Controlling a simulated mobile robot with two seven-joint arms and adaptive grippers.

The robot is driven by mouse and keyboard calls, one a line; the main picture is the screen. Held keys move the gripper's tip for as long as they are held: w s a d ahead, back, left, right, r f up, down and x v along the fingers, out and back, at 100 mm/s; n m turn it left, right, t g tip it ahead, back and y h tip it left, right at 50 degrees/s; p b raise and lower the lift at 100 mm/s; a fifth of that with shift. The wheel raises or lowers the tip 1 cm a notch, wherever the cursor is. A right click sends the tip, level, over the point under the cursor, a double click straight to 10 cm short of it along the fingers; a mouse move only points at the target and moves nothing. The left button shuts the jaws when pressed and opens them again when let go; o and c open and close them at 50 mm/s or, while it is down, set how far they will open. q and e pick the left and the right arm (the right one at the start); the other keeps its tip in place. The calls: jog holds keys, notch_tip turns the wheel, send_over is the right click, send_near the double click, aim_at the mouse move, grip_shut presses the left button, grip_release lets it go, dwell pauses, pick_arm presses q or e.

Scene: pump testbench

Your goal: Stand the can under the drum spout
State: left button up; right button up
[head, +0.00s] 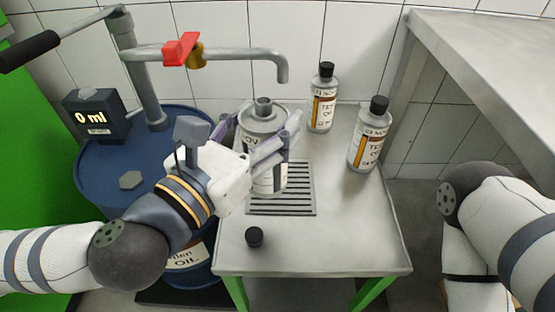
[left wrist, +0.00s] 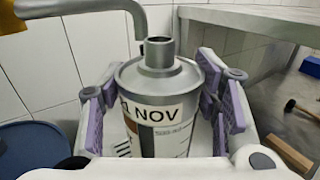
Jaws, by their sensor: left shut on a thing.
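An uncapped grey can (head: 264,118) with a white label stands upright at the left end of the drain grate. It also fills the middle of the left wrist view (left wrist: 160,85). My left gripper (head: 268,140) is shut around the can's body, with one finger on each side. The drum spout (head: 281,72) bends down above and slightly right of the can's open neck in the head view. The spout pipe also shows behind the can in the left wrist view (left wrist: 137,18). My right gripper is out of view; only my right arm shows at the right edge.
Two capped bottles (head: 322,100) (head: 370,138) stand at the back right of the metal table (head: 345,225). A loose black cap (head: 254,237) lies near its front left. The blue drum (head: 100,175) carries a red valve handle (head: 181,48) and a 0 ml display (head: 92,119).

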pick_arm(q)
jog(key=w+f+b, duration=0.1)
jog(key=b, duration=0.1)
jog(key=f+b, duration=0.1)
jog(key=b, duration=0.2)
jog(key=shift+w+d+f, duration=0.2)
jog(key=shift+w+d, duration=0.15)
jog(key=w+d+f+b, duration=0.1)
jog(key=w+f, duration=0.6)
jog(key=f, duration=0.1)
jog(key=shift+d+f+b, duration=0.15)
jog(key=shift+d+b, duration=0.2)
jog(key=shift+d, duration=0.05)
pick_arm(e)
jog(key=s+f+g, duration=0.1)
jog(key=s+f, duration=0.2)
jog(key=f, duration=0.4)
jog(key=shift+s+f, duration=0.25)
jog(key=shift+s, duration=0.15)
pick_arm(q)
jog(key=shift+f, duration=0.15)
jog(key=shift+f, duration=0.15)
jog(key=o, duration=1.5)
jog(key=shift+o, duration=0.2)
jog(key=shift+s, duration=0.1)
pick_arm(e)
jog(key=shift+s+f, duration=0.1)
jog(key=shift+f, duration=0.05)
